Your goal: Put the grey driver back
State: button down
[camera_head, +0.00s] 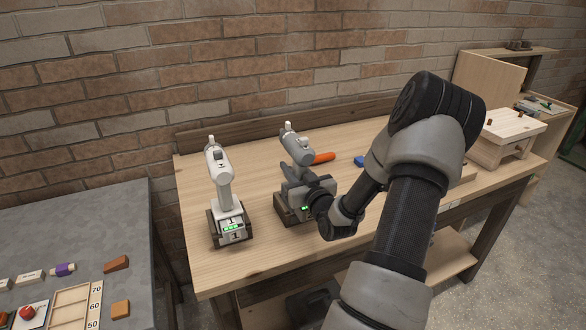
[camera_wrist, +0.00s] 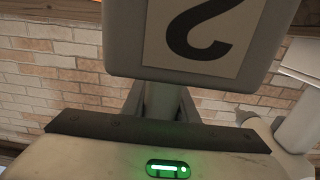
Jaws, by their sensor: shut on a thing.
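The grey driver (camera_head: 297,148) stands roughly upright near the middle of the workbench. My gripper (camera_head: 300,190) is shut on its handle. In the wrist view the driver's grey body (camera_wrist: 123,40) fills the top, with a dark numeral on a pale label; its handle runs down between my fingers. A green light (camera_wrist: 168,169) shows on the pale part below. The driver's foot is at a dark wooden dock (camera_head: 285,213), partly hidden by my gripper; I cannot tell whether it is fully seated. A white driver (camera_head: 222,180) stands to the left on a similar dock (camera_head: 214,232), its green lights lit.
An orange object (camera_head: 324,157) and a blue block (camera_head: 360,161) lie behind, on the wooden workbench (camera_head: 250,262). A small wooden stool-like piece (camera_head: 510,128) stands at the right. A grey table (camera_head: 90,225) with small items is at the left. The brick wall closes off the back.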

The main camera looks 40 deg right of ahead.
jog(key=shift+r, duration=0.1)
jog(key=c, duration=1.4)
grip_release()
jog(key=shift+f, duration=0.25)
jog(key=shift+r, duration=0.15)
jog(key=b+v, duration=0.1)
jog(key=v, duration=1.1)
